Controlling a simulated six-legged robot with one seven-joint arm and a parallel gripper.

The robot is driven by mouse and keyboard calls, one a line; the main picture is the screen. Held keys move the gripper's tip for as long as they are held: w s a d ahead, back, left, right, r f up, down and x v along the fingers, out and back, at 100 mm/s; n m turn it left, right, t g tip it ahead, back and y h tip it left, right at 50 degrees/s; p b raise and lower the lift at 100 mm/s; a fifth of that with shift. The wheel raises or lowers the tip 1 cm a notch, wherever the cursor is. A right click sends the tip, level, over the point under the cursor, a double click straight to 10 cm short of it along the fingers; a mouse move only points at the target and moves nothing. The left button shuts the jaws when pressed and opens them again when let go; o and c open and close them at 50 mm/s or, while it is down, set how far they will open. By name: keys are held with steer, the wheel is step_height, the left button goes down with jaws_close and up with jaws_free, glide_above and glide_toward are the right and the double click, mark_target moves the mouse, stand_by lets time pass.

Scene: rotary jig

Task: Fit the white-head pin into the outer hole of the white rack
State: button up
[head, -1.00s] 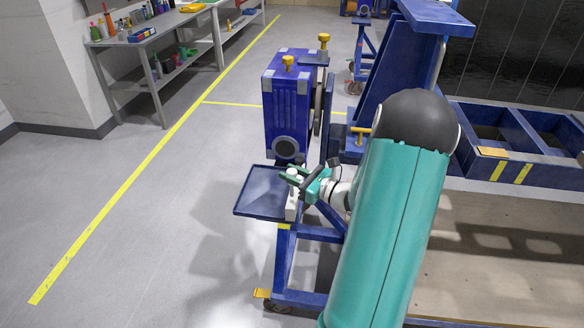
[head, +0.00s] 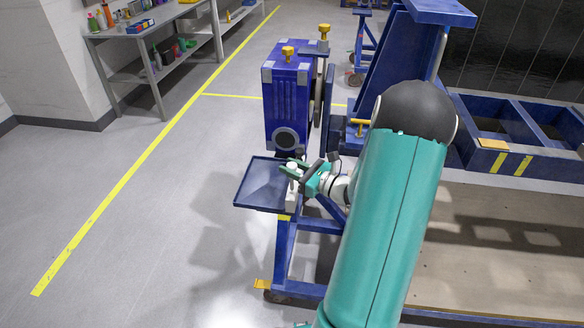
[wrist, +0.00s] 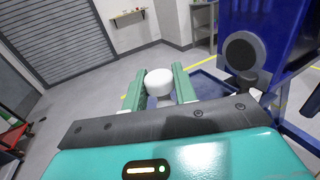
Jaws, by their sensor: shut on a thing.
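The white-head pin is held in my gripper (head: 291,167). Its round white head (wrist: 158,80) sits between the two green fingers in the wrist view, and the gripper (wrist: 158,92) is shut on it. The pin's shank is hidden. In the head view the white rack (head: 291,199) stands at the right edge of a blue tray, directly below my fingers. I cannot tell whether the pin's tip is above the outer hole or inside it; the holes are too small to see.
The blue tray (head: 252,190) is empty to the left of the rack. A blue box-like unit (head: 287,110) with a round dark port stands just behind. A blue frame (head: 284,245) carries the tray. The floor at left is clear, with a bench (head: 160,35) farther back.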

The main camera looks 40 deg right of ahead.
mark_target(292, 190)
steer(key=shift+f, duration=3.3)
stand_by(0.4)
steer(key=o, duration=1)
steer(key=shift+o, duration=0.2)
steer(key=v, duration=1.3)
steer(key=shift+s, duration=0.4)
